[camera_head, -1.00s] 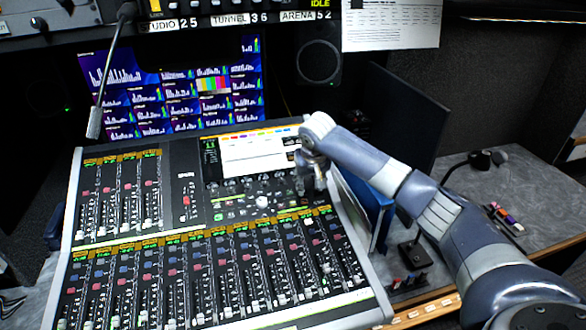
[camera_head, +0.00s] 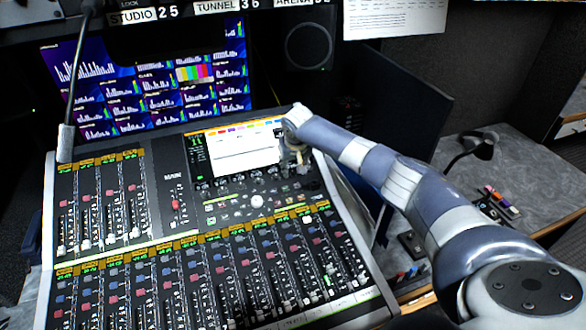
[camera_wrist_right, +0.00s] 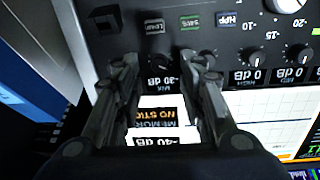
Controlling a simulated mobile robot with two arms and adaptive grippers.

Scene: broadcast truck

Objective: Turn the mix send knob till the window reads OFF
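The mixing console (camera_head: 165,235) fills the lower left of the head view. My right gripper (camera_head: 293,162) is over its upper right, beside the small console screen (camera_head: 240,150). In the right wrist view, which is upside down, the right gripper (camera_wrist_right: 160,62) is open. Its two fingers stand either side of a dark knob area, with a clear gap between them. A small window (camera_wrist_right: 161,81) marked MIX reads -30 dB. A larger readout (camera_wrist_right: 158,141) reads -40 dB. The knob is dark and hard to make out, and I cannot tell if the fingers touch it. My left gripper is out of view.
Other knobs (camera_wrist_right: 297,55) with 0 dB windows and small lit buttons (camera_wrist_right: 190,21) are close by in the wrist view. A gooseneck microphone (camera_head: 66,140) rises at the console's left. A dark monitor (camera_head: 400,105) stands behind my right arm.

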